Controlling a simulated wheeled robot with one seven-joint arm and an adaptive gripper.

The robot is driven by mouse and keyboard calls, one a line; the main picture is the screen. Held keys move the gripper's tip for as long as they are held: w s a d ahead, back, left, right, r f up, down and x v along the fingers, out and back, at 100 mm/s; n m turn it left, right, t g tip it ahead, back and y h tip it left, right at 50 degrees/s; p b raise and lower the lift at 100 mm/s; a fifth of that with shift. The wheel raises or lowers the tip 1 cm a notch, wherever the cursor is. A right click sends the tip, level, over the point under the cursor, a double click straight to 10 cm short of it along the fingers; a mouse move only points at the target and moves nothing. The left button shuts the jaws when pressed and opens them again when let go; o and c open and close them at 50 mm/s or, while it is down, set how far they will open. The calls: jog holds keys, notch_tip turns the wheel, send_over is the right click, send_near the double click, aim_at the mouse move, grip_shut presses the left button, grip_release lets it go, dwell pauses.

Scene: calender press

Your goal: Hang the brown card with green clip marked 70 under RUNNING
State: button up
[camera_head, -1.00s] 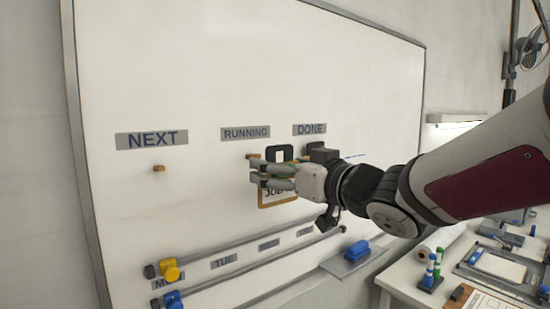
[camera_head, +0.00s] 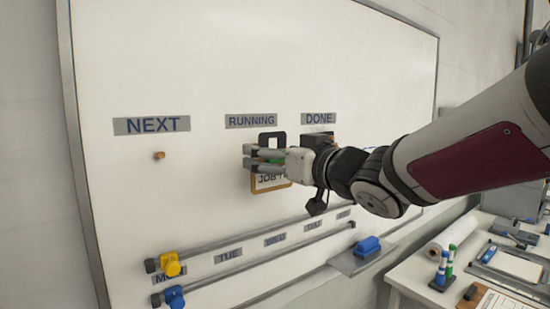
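The brown-edged card (camera_head: 271,186) hangs upright in front of the whiteboard, below the RUNNING label (camera_head: 250,121). Its face reads "JOB" and a number partly hidden by my fingers. A green clip (camera_head: 277,156) shows between the fingers, and a black loop (camera_head: 280,139) rises above it. My gripper (camera_head: 263,160) reaches in from the right and is shut on the clip at the card's top. The peg under RUNNING is hidden behind my gripper. I cannot tell whether the loop is around it.
The NEXT label (camera_head: 152,125) has a bare wooden peg (camera_head: 159,155) below it. The DONE label (camera_head: 319,118) is to the right, with a dark part below it. A side table with markers stands at lower right.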

jog(key=shift+f+b+x, duration=0.2)
jog(key=shift+b+x, duration=0.2)
jog(key=shift+x, duration=0.5)
jog(key=shift+f+b+x, duration=0.15)
jog(key=shift+b+x, duration=0.3)
jog(key=shift+x, duration=0.4)
jog(key=shift+f+b+x, duration=0.2)
jog(key=shift+b+x, duration=0.2)
jog(key=shift+x, duration=0.5)
jog(key=o, duration=0.9)
